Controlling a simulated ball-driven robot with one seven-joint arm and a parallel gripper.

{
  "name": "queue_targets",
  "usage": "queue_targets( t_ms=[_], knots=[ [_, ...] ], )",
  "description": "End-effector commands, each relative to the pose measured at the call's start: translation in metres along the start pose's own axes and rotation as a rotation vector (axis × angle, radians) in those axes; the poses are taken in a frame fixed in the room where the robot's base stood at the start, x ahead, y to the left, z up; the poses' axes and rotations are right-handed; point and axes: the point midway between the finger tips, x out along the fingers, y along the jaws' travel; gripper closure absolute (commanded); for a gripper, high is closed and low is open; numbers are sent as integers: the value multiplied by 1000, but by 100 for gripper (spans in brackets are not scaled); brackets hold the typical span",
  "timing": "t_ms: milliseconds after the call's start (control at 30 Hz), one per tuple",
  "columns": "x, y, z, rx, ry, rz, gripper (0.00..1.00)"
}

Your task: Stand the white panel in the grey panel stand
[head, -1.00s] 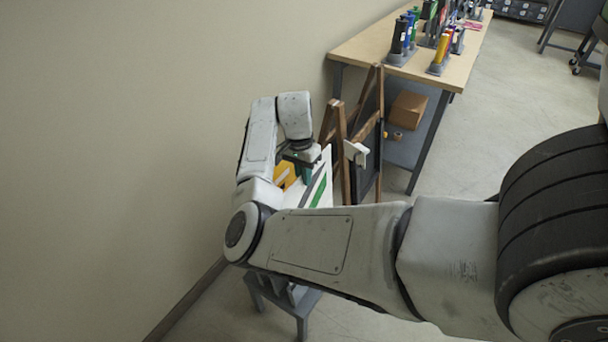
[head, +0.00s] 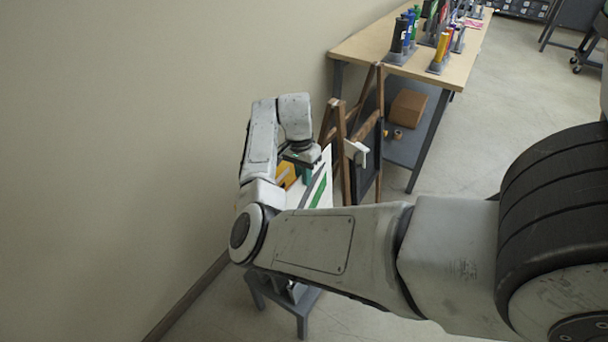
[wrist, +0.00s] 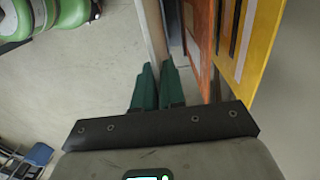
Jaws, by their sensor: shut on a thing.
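The white panel (head: 325,172), with a green and a dark stripe on its face, stands roughly upright in the head view, partly hidden by my arm. My gripper (head: 304,174) is at its upper edge. In the wrist view the green fingers of my gripper (wrist: 158,72) are shut on the white panel (wrist: 152,32), seen edge-on between them. A grey slotted piece, apparently the panel stand (head: 297,289), shows below my arm, mostly hidden. I cannot tell whether the panel's lower edge touches it.
A yellow panel (head: 286,174) is close left of the white one; the wrist view also shows an orange panel (wrist: 198,35). A grey stool (head: 302,308) is below. A wooden easel (head: 343,150) with a dark board is close behind. The wall is near on the left.

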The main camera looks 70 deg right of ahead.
Motion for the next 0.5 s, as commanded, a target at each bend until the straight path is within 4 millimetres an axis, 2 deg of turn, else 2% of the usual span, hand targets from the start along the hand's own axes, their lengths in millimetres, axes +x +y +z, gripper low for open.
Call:
queue_targets(
  t_ms=[500],
  knots=[
    [8, 0, 0, 0, 1, 0, 100]
  ],
)
